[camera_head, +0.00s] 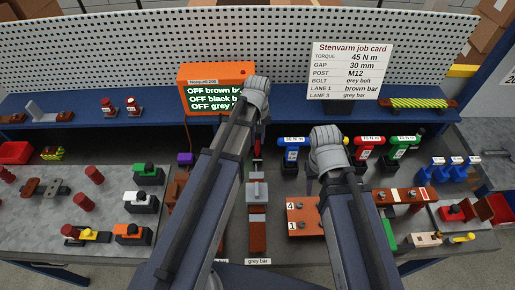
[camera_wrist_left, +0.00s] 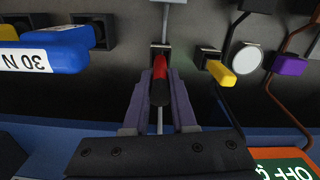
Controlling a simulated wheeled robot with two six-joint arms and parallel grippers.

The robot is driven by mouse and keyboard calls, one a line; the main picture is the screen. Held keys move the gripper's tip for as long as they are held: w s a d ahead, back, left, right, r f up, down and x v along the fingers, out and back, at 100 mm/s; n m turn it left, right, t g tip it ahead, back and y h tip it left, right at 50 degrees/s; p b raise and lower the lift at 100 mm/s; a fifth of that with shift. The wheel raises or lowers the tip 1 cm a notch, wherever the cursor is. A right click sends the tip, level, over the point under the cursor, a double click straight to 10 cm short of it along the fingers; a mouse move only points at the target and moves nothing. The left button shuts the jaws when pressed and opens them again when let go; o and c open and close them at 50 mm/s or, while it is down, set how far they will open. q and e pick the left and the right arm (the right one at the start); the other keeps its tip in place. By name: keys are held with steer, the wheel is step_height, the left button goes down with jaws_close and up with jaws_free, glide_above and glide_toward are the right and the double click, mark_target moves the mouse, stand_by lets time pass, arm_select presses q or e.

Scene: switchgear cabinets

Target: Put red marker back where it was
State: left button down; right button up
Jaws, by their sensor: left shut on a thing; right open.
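The red marker (camera_wrist_left: 160,68), red at one end and black at the other, is between the purple-grey fingers of my left gripper (camera_wrist_left: 160,100) in the left wrist view. Its red end is at a small dark square holder (camera_wrist_left: 158,48); I cannot tell whether it is seated inside. In the head view my left arm reaches over the bench middle and largely hides that gripper. My right gripper (camera_head: 327,150) is open in front of the torque tools, its fingertips mostly hidden by its wrist.
A blue tool (camera_wrist_left: 50,58) is on the other side. A screen (camera_head: 215,88) and job card (camera_head: 350,70) stand behind. A grey bar station (camera_head: 257,215) lies between my arms.

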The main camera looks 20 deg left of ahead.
mark_target(258, 154)
arm_select(q)
steer(key=shift+f+b, duration=1.8)
steer(key=shift+b, duration=0.05)
arm_select(e)
steer(key=shift+f, duration=1.8)
arm_select(q)
steer(key=shift+f, duration=0.1)
steer(key=shift+f, duration=0.15)
arm_select(e)
steer(key=shift+f, duration=0.25)
arm_select(q)
steer(key=c, duration=0.7)
jaws_free()
arm_select(e)
steer(key=shift+r, duration=0.1)
